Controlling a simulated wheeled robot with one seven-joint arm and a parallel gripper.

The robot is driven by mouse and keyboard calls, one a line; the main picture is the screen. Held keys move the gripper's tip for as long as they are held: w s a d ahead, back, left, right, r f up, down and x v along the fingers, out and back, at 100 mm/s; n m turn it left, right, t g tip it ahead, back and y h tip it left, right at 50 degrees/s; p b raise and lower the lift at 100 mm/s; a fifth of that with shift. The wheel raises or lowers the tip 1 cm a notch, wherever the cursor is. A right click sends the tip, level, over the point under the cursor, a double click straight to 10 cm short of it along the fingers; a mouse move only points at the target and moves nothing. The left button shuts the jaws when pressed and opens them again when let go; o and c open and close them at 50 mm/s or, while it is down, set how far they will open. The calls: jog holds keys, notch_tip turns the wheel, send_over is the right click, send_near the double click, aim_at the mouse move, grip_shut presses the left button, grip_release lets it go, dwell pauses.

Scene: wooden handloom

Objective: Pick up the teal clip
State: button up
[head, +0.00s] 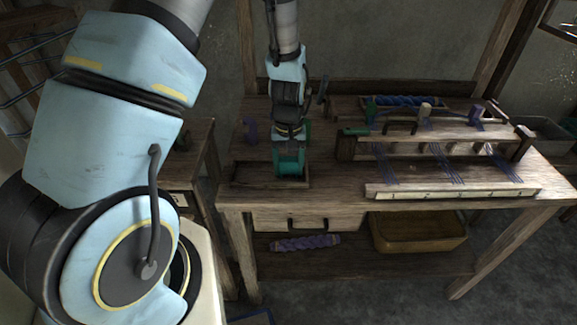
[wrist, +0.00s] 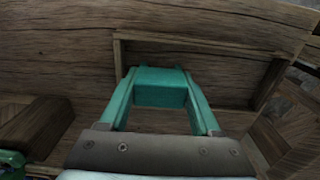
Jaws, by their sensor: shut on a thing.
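The teal clip (wrist: 160,87) is a small block-like teal piece between the two teal fingers of my gripper (wrist: 160,80) in the wrist view. The fingers touch it on both sides, so my gripper is shut on it. In the head view my gripper (head: 290,168) points down over the shallow wooden tray (head: 242,184) at the left end of the bench. There the clip cannot be told apart from the fingers. The tray's rim (wrist: 200,47) surrounds the clip in the wrist view. I cannot tell whether the clip touches the tray floor.
The wooden loom frame (head: 440,188) with blue threads stands right of my gripper on the bench. A dark green piece (head: 372,109) is on the loom's left end. A wooden box (head: 418,234) sits on the lower shelf.

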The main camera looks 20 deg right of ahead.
aim_at(289, 160)
jog(key=shift+r, duration=0.15)
notch_tip(289, 160, up, 10)
jog(key=shift+f+b, duration=0.15)
jog(key=shift+b, duration=1.05)
